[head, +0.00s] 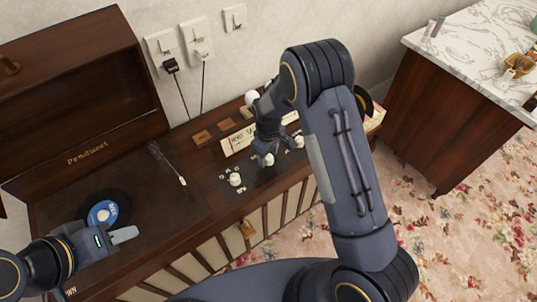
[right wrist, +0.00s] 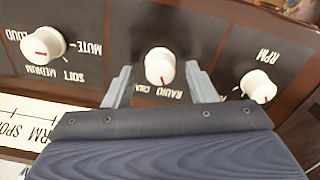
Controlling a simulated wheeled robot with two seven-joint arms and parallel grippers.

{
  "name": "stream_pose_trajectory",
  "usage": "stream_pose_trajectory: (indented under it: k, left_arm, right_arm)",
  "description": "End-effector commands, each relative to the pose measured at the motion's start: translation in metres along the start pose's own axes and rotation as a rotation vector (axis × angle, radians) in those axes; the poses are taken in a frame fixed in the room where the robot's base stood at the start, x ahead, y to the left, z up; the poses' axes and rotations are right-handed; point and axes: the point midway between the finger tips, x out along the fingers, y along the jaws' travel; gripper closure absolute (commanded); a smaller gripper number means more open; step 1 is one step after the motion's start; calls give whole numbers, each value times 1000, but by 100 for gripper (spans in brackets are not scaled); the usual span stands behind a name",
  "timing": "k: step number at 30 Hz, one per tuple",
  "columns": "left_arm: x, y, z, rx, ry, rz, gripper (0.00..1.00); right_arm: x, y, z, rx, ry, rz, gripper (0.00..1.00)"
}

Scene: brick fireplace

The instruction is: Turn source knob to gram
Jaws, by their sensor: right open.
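The source knob (right wrist: 160,66) is the white middle knob on a dark panel, with "RADIO" lettering beside it; its red mark points down the picture toward that lettering. Other lettering there is partly hidden by my gripper. My right gripper (right wrist: 160,88) is open, with one finger on each side of this knob and visible gaps to both. In the head view the knob (head: 267,160) sits under my right gripper (head: 267,153). My left gripper (head: 130,236) is low at the left, over the front of the console; its jaw opening is unclear.
A loudness knob (right wrist: 43,42) and an RPM knob (right wrist: 258,86) flank the source knob. The console (head: 130,160) holds a record (head: 105,209) and a tonearm (head: 168,163) under a raised lid (head: 70,80). A marble-topped cabinet (head: 470,50) stands at right.

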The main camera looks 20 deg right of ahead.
Motion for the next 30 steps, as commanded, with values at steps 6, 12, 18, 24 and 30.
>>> stream_pose_trajectory:
  k: [6, 12, 18, 24, 30]
  left_arm:
    - [-1, 0, 0, 0, 0, 0, 64]
    - [0, 0, 0, 0, 0, 0, 64]
    - [0, 0, 0, 0, 0, 0, 64]
    - [0, 0, 0, 0, 0, 0, 64]
    - [1, -1, 1, 0, 0, 0, 64]
  right_arm:
    - [11, 0, 0, 1, 0, -1, 49]
    - [11, 0, 0, 1, 1, -1, 50]
    - [10, 0, 0, 1, 1, -1, 76]
    - [10, 0, 0, 2, 1, -1, 94]
    - [11, 0, 0, 27, 1, -1, 94]
